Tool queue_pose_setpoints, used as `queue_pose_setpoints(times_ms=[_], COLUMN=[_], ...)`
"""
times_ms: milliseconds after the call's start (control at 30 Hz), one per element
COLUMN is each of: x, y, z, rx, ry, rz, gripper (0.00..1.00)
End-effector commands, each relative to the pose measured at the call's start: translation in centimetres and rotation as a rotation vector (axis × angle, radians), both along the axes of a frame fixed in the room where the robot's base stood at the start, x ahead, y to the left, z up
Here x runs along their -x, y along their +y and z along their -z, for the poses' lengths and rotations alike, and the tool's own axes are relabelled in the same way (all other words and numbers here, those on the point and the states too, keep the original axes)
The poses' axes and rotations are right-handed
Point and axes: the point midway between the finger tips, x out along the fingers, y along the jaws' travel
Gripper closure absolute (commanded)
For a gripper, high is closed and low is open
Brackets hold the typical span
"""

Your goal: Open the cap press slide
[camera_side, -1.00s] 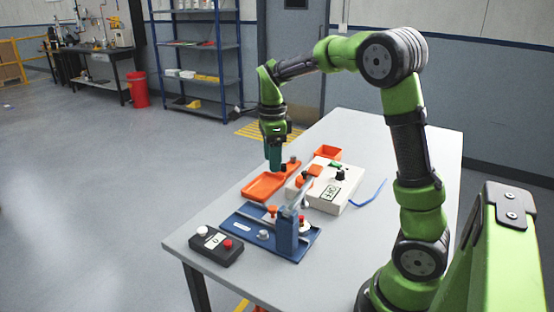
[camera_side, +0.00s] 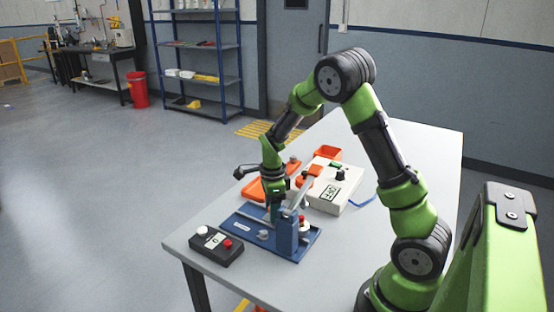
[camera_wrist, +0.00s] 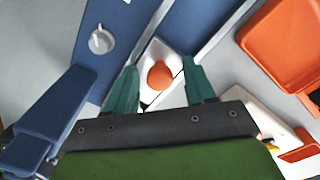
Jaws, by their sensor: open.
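The cap press is a blue base plate (camera_side: 243,229) with a blue upright post (camera_side: 287,236) at the table's near side. In the wrist view, its white slide (camera_wrist: 152,58) sits between two pale rails and carries a round orange knob (camera_wrist: 160,75). My gripper (camera_side: 274,214) is low over the plate, left of the post. In the wrist view, its green fingers stand open, one on each side of the knob, with visible gaps. I cannot tell whether the fingertips reach down beside the knob. In the side view, my gripper hides the knob.
The table's right side is clear.

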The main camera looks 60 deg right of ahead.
Motion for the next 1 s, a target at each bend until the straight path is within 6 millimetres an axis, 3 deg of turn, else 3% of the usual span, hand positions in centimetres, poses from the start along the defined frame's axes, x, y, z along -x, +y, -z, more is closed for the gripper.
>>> queue_pose_setpoints(times_ms=[300, 667, 900, 1000], x=[0.0, 0.0, -0.1, -1.1], y=[0.0, 0.0, 0.0, 0.0], z=[0.2, 0.2, 0.2, 0.2], rx=[0.000, 0.000, 0.001, 0.001], ry=[0.000, 0.000, -0.001, -0.001], rz=[0.000, 0.000, 0.000, -0.001], gripper=[0.47, 1.00, 1.00, 1.00])
